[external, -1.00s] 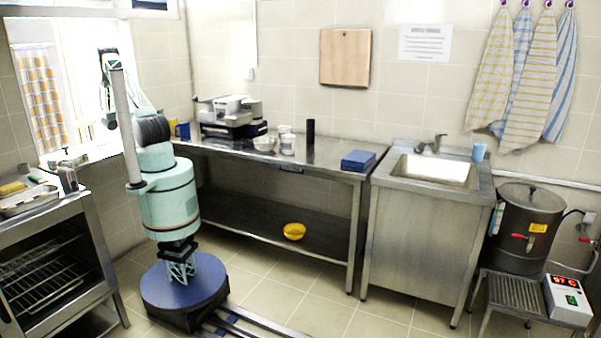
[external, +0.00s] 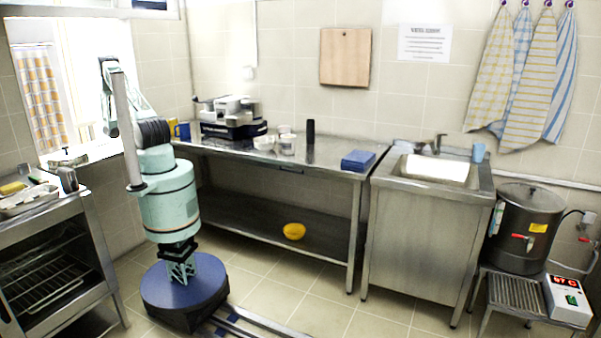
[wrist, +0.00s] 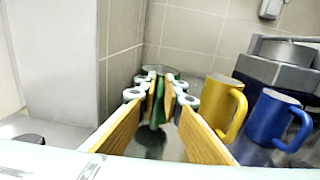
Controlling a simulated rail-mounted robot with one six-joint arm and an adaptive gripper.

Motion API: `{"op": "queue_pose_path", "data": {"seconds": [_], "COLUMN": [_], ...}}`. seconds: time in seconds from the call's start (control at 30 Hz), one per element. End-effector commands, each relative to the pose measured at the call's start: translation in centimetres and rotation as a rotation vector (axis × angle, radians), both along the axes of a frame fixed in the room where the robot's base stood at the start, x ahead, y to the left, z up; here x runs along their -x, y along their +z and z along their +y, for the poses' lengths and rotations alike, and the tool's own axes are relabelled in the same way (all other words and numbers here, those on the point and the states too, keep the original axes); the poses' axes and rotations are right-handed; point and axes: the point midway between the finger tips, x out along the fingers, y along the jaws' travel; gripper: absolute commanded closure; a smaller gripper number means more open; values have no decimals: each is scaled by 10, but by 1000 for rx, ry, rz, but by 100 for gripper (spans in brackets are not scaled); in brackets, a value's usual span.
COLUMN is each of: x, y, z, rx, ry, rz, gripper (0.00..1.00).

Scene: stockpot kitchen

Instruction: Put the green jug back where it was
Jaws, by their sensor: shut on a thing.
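The green jug (wrist: 158,112) shows in the wrist view as green parts between and behind my fingers; most of it is hidden. My gripper (wrist: 162,95) is shut on it, with its wood-coloured finger pads on either side. The jug is over the back corner of the steel counter, near the tiled wall; I cannot tell if its base touches the counter. In the external view my gripper and the jug are hidden behind my arm.
A yellow mug (wrist: 216,105) stands close to the right of my gripper, with a blue mug (wrist: 270,118) beyond it. A grey-and-blue appliance (wrist: 285,65) stands behind the mugs. A white wall edge (wrist: 65,60) rises on the left.

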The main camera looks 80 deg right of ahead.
Motion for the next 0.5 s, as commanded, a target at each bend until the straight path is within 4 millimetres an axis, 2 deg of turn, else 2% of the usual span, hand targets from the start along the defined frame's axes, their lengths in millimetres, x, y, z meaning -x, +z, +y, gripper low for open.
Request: {"op": "queue_pose_path", "data": {"seconds": [0.2, 0.5], "x": [0, 0], "y": [-21, -24], "z": [0, 0], "rx": [0, 1], "ry": [0, 0], "rz": [1, 0], "gripper": [100, 100]}}
